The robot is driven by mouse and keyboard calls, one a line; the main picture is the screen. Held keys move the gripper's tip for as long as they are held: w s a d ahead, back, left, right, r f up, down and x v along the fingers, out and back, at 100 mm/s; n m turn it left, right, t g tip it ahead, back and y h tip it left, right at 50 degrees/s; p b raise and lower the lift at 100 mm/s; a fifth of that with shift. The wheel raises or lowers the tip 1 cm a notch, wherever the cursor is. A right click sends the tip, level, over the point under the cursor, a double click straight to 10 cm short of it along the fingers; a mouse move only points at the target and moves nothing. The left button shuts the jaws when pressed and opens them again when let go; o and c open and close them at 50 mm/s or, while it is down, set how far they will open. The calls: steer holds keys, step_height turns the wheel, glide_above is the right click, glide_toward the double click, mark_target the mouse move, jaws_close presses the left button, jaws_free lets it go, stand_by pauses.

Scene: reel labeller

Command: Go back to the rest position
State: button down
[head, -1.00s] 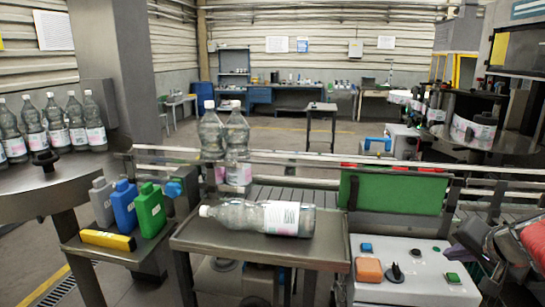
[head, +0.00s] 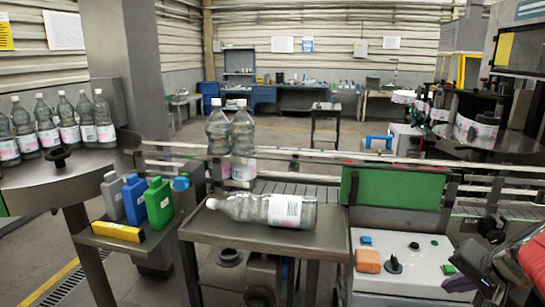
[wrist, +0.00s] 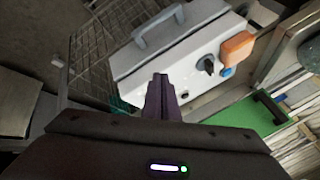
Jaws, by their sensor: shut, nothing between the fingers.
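My gripper (wrist: 161,90) shows in the wrist view with its dark fingers together and nothing between them. Beyond the fingers in that view is the white control box (wrist: 185,65) with its grey handle, orange button and black knob. In the head view only part of my red and dark arm shows at the lower right edge, beside the control box (head: 425,285). A clear bottle with a white and pink label (head: 262,210) lies on its side on the metal side table (head: 225,235), apart from my arm.
Two bottles stand upright (head: 242,135) by the conveyor rail. Several bottles stand on the round table (head: 75,178) at left. Grey, blue and green (head: 158,203) containers and a yellow block (head: 118,231) sit on a low shelf. A green panel (head: 395,190) stands behind the control box.

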steer(key=s+a+n, duration=0.3)
steer(key=a, duration=0.6)
steer(key=s+a+n+g, duration=0.1)
steer(key=s+a+n, duration=0.3)
steer(key=a, duration=0.5)
steer(key=s+a+n, duration=0.4)
steer(key=a, duration=0.6)
steer(key=shift+f+g+y, duration=0.3)
steer(key=shift+f+y, duration=0.05)
steer(key=shift+y, duration=0.05)
